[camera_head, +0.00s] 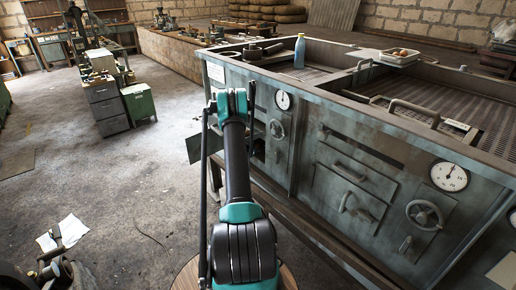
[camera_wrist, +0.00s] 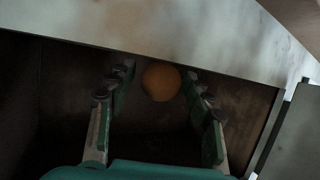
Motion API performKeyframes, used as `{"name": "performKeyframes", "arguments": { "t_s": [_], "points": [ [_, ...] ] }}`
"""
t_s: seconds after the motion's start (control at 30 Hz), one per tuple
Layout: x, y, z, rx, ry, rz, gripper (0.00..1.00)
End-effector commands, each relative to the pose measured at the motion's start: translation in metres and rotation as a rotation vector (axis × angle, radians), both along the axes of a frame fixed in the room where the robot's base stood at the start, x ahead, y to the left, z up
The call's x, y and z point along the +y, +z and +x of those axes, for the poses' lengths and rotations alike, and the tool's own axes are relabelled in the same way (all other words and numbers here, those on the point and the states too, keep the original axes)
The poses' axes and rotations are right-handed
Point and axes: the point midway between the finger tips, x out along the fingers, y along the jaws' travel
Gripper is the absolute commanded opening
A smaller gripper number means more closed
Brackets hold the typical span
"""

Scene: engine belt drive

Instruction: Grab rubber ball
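A round orange-brown ball (camera_wrist: 161,82) shows in the wrist view, at the tips of my gripper (camera_wrist: 159,88). The gripper is open, with one green-padded finger on each side of the ball. A gap shows between the ball and the left finger; the right finger is very close to it, and I cannot tell if they touch. In the head view my arm reaches toward the left end of the grey-green metal cabinet (camera_head: 345,190), and the gripper and this ball cannot be made out.
A pale panel edge (camera_wrist: 180,30) crosses above the ball in the wrist view, with a dark recess around the fingers. A panel (camera_wrist: 298,130) stands at right. Floor at left is largely open.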

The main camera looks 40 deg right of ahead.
Motion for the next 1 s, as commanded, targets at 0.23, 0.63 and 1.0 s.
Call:
{"name": "performKeyframes", "arguments": {
  "t_s": [0.23,0.63,1.0],
  "points": [
    [0.0,0.0,0.0,0.0,0.0,0.0,0.17],
    [0.0,0.001,0.0,0.0,0.0,0.0,0.05],
    [-0.007,0.016,0.003,-0.002,0.005,0.001,0.05]
  ]
}}
